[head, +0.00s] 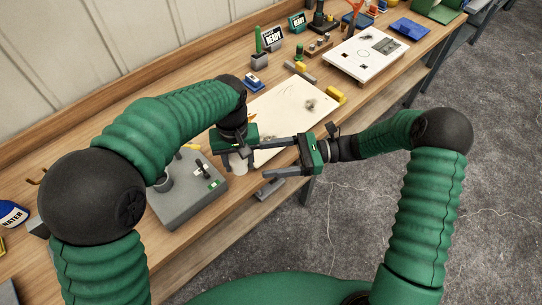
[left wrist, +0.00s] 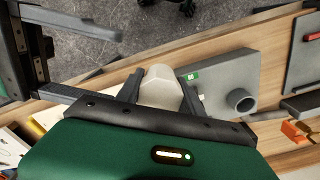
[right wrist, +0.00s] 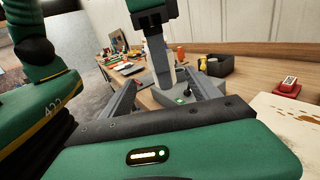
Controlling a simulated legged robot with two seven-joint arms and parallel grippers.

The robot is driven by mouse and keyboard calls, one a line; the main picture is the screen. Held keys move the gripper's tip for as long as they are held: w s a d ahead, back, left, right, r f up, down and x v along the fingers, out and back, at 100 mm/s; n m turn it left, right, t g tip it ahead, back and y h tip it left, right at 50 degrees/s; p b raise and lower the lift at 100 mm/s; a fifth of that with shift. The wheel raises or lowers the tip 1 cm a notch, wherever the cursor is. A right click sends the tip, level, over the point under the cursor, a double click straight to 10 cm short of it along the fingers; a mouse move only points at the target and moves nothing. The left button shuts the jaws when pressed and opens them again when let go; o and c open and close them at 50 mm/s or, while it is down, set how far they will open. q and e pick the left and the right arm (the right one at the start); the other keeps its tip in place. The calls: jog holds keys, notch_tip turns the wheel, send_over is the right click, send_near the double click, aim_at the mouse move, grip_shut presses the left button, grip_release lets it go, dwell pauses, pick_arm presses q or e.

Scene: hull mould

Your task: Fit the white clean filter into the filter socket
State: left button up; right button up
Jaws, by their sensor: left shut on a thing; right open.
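My left gripper (head: 238,157) is shut on the white clean filter (head: 239,167). In the left wrist view the filter (left wrist: 161,88) sits between the two fingers, pale and faceted. The grey box (head: 190,203) stands left of it on the bench. A round open grey cup, which looks like the filter socket (head: 163,182), is on this box; its opening also shows in the left wrist view (left wrist: 241,100). The filter is apart from the cup. My right gripper (head: 268,158) is open and empty, its fingers pointing left, close to the left gripper.
A stained cream board (head: 290,112) lies behind the grippers, with a yellow block (head: 335,95) at its edge. A white panel (head: 366,54) stands further right. A blue-labelled water container (head: 12,214) is at far left. The bench's front edge runs below my right gripper.

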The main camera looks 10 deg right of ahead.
pick_arm(q)
jog(key=shift+s, duration=0.1)
jog(key=shift+a, duration=0.55)
jog(key=shift+d, duration=0.3)
pick_arm(e)
jog(key=a, duration=1.2)
jog(key=shift+w+a, duration=0.25)
jog(key=shift+w, duration=0.05)
jog(key=shift+c, duration=0.3)
pick_arm(q)
jog(key=shift+a, duration=0.2)
pick_arm(e)
jog(key=shift+a+r, duration=0.1)
jog(key=shift+a, duration=0.05)
jog(key=c, duration=1.2)
pick_arm(q)
jog(key=o, duration=0.9)
jog(key=shift+w, duration=0.2)
pick_arm(e)
jog(key=shift+s, duration=0.1)
jog(key=shift+c, duration=0.9)
pick_arm(q)
jog(key=o, duration=0.5)
jog(key=shift+d, duration=0.1)
jog(key=shift+o, duration=0.3)
jog(key=shift+s+d, duration=0.1)
